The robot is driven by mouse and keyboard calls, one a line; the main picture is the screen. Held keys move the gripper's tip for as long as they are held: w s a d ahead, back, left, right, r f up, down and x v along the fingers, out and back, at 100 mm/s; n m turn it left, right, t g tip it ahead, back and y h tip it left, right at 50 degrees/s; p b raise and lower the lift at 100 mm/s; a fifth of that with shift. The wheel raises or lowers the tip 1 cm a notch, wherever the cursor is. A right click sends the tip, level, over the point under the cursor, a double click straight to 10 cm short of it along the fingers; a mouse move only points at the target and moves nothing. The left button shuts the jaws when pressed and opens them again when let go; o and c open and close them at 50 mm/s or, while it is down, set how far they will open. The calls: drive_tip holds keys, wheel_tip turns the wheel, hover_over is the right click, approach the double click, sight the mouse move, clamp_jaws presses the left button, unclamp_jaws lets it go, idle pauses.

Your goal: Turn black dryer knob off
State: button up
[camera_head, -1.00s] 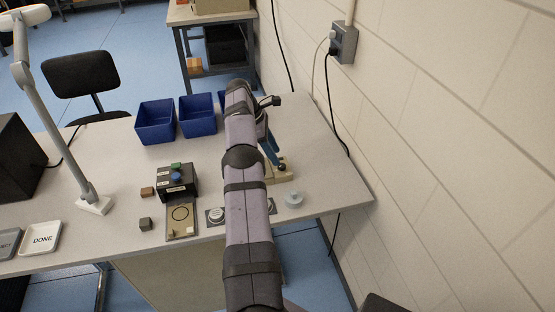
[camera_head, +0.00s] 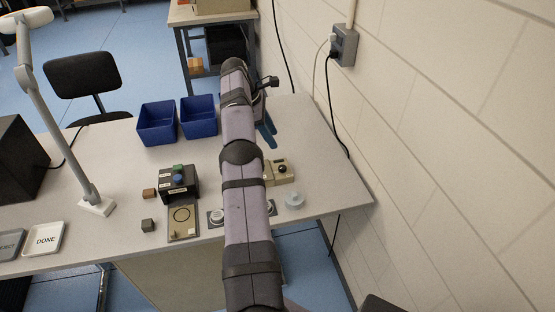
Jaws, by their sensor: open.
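A small beige box (camera_head: 290,179) stands on the table right of my arm, partly hidden behind it. A round black knob (camera_head: 282,169) sits on its top; I take this for the dryer knob. Its pointer direction is too small to read. My gripper (camera_head: 268,136), with blue fingers, is open and partly hidden by my arm. It is behind the beige box, apart from the knob, and looks empty.
A black box (camera_head: 177,184) with blue and green knobs stands left of my arm, with a plate in front. A grey round piece (camera_head: 294,200) lies in front of the beige box. Blue bins (camera_head: 157,128) stand behind. The wall (camera_head: 440,130) bounds the right.

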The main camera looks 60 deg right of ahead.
wheel_tip(320, 180, up, 4)
drive_tip(key=s+a+f, duration=0.1)
drive_tip(key=n, duration=0.5)
approach(282, 167)
drive_tip(key=shift+h, duration=0.4)
drive_tip(key=shift+a+p+x, duration=0.15)
drive_tip(key=shift+p+x, duration=0.35)
drive_tip(key=shift+x, duration=1.4)
drive_tip(key=shift+a+p+x, duration=0.2)
drive_tip(key=shift+p+x, duration=0.3)
drive_tip(key=shift+x, duration=1.4)
drive_tip(key=shift+s+f, duration=0.1)
drive_tip(key=shift+s, duration=0.05)
drive_tip(key=shift+c, duration=0.2)
drive_tip(key=shift+t, duration=0.3)
clamp_jaws()
